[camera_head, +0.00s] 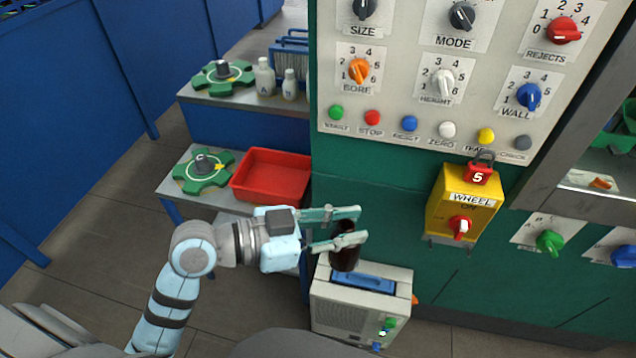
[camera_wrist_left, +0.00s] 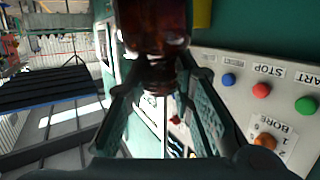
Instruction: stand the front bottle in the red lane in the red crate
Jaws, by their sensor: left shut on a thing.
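My left gripper (camera_head: 352,225) is shut on a dark amber bottle (camera_head: 344,258). The bottle hangs between the fingers, roughly upright, and appears in front of the grey box with a blue top. In the left wrist view the fingers (camera_wrist_left: 158,80) close around the bottle's neck, and its brown body (camera_wrist_left: 152,22) shows at the top edge. A red crate (camera_head: 268,190), open at the top and apparently empty, rests on a grey shelf to the left of the bottle. No red lane and no other amber bottle show. My right gripper is not in view.
A green handwheel (camera_head: 188,178) sits left of the crate on the lower shelf (camera_head: 168,190). The upper shelf holds another handwheel (camera_head: 215,84) and white bottles (camera_head: 265,78). The control panel (camera_head: 400,120) and green cabinet stand at right. The grey box (camera_head: 345,318) is below the bottle.

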